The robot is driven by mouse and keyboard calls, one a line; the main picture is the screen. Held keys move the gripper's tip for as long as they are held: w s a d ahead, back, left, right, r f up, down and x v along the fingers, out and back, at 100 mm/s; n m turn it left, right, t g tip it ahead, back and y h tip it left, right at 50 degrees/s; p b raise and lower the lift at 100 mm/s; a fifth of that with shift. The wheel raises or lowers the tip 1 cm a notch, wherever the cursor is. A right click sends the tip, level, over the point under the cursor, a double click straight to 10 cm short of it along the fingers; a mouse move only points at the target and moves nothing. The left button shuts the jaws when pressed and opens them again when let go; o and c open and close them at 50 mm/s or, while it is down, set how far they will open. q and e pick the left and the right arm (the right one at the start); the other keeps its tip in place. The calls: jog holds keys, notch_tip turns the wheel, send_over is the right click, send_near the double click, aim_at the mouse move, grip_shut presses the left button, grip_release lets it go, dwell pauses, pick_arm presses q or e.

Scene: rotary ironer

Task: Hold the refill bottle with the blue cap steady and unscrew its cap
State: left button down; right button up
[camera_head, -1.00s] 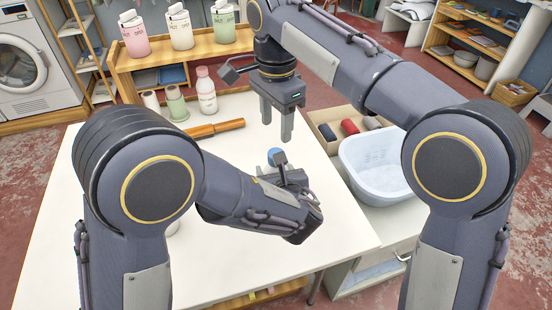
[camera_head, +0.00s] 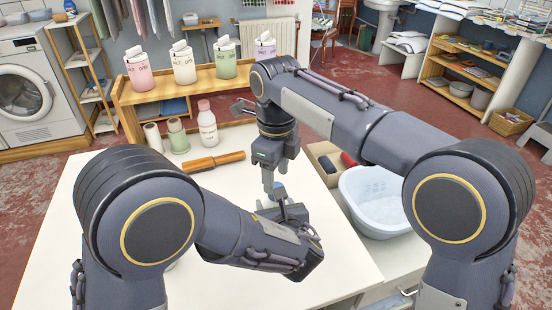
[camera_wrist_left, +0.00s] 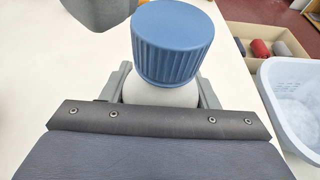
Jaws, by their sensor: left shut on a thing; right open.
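The refill bottle's blue ribbed cap (camera_wrist_left: 173,42) tops a white bottle body (camera_wrist_left: 160,93) in the left wrist view. My left gripper (camera_head: 284,212) is shut on the bottle, with a finger on each side below the cap. The bottle looks upright. My right gripper (camera_head: 268,184) is open and points down close to the cap, seen nearly edge-on. A dark grey part of it (camera_wrist_left: 92,12) shows at the top left of the left wrist view, apart from the cap.
A wooden-handled tool (camera_head: 216,161) lies on the white table (camera_head: 110,205). A pink-capped bottle (camera_head: 207,125) and a green bottle (camera_head: 177,137) stand behind it. A pale blue basin (camera_head: 375,205) and a box with rolls (camera_head: 328,163) are at the right. Several labelled bottles stand on the wooden shelf (camera_head: 205,88).

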aim_at(276, 185)
jog(key=shift+f, duration=1.75)
jog(key=c, duration=0.9)
jog(key=o, duration=1)
jog(key=shift+c, duration=0.2)
jog(key=shift+r, duration=0.1)
notch_tip(276, 185, up, 8)
jog(key=shift+f, duration=0.2)
jog(key=shift+c, duration=0.3)
notch_tip(276, 185, down, 8)
jog(key=shift+r, duration=0.1)
